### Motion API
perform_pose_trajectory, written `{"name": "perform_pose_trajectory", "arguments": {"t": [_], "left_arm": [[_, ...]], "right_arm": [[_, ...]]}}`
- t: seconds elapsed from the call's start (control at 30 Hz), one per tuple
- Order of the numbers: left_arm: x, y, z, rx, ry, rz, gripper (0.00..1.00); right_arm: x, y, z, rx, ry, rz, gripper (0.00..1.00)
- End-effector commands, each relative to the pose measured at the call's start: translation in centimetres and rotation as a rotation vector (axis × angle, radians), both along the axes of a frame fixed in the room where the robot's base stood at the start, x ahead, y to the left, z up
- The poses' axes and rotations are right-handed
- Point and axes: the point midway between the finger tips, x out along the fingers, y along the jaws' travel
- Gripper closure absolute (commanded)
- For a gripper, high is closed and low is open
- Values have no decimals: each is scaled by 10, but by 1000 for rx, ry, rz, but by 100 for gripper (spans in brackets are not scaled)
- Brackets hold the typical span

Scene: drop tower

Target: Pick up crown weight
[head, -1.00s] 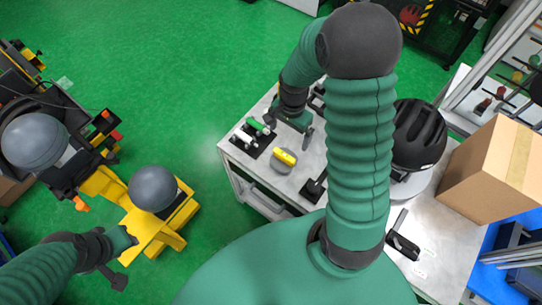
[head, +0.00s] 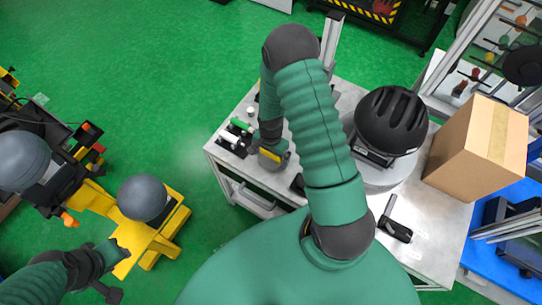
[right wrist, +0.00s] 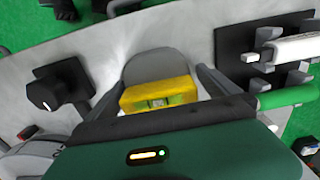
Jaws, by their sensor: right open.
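The crown weight, a grey rounded disc with a yellow bar across it (head: 273,155), sits on the metal table, partly hidden by my right arm in the head view. In the right wrist view the yellow bar (right wrist: 160,94) lies between my right gripper's two fingers. My right gripper (right wrist: 160,80) is open, with a finger on each side of the weight and a gap visible. In the head view the right gripper (head: 271,148) is largely covered by its own arm. My left gripper (head: 120,270) is open and empty at lower left, near a yellow stand.
Green and white cylinders in a black holder (head: 236,137) lie just left of the weight. A black helmet (head: 390,121) and a cardboard box (head: 478,150) stand on the right. A grey ball (head: 142,198) rests on the yellow stand (head: 165,235).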

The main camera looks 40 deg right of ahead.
Motion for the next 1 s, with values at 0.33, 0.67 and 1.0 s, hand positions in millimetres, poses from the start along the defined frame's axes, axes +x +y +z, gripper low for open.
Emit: {"name": "perform_pose_trajectory", "arguments": {"t": [0.33,0.67,1.0], "left_arm": [[0,0,0,0,0,0,66],[0,0,0,0,0,0,66],[0,0,0,0,0,0,66]], "right_arm": [[0,-1,0,1,0,-1,33],[1,-2,1,-1,-1,-2,76],[1,-2,2,-1,-3,-2,86]]}}
